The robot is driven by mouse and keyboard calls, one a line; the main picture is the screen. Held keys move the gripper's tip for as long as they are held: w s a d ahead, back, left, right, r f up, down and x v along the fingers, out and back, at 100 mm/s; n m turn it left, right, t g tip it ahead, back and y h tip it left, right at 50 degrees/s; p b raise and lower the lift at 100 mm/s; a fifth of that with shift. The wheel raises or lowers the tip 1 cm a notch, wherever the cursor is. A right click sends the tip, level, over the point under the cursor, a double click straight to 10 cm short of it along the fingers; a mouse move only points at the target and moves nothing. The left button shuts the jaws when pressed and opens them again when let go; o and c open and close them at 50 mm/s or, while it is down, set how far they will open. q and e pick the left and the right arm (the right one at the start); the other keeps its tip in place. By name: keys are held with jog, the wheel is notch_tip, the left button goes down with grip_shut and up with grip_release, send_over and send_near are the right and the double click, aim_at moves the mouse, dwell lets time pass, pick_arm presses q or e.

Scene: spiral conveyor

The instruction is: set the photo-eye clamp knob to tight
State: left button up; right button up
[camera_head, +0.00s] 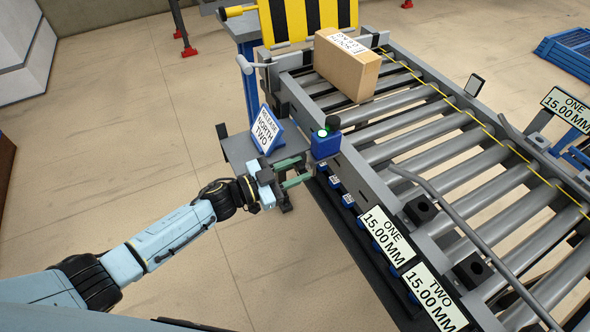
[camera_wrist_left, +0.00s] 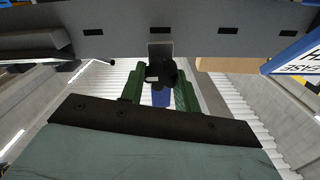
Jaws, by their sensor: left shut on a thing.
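My left gripper (camera_head: 292,173) reaches in from the left to the side of the conveyor, just below and left of the blue photo-eye box (camera_head: 326,142) with its lit green top. In the left wrist view, the gripper's two green fingers (camera_wrist_left: 158,92) are on either side of a dark knob (camera_wrist_left: 160,71) under a grey bracket (camera_wrist_left: 160,48). The gripper is shut on this knob. A small blue part (camera_wrist_left: 161,98) shows between the fingers. In the head view the fingers hide most of the knob, and I cannot read its setting. My right gripper is not in view.
A blue-edged sign (camera_head: 265,131) stands on a grey shelf (camera_head: 238,150) close to the left gripper. A cardboard box (camera_head: 346,68) sits on the rollers (camera_head: 440,130) at the far end. Labels reading ONE (camera_head: 387,237) and TWO (camera_head: 434,298) line the near rail. Floor at left is clear.

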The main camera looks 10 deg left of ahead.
pick_arm(q)
jog(key=m, duration=0.2)
jog(key=shift+m, duration=0.8)
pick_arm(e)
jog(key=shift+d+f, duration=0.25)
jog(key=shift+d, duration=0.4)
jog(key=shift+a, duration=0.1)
pick_arm(q)
jog(key=o, duration=1)
jog(key=shift+c, duration=0.2)
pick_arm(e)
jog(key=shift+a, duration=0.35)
pick_arm(q)
jog(key=v, duration=1.3)
jog(key=shift+s, duration=0.2)
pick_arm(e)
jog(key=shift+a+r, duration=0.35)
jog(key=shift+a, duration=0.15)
pick_arm(q)
jog(key=shift+a, duration=0.15)
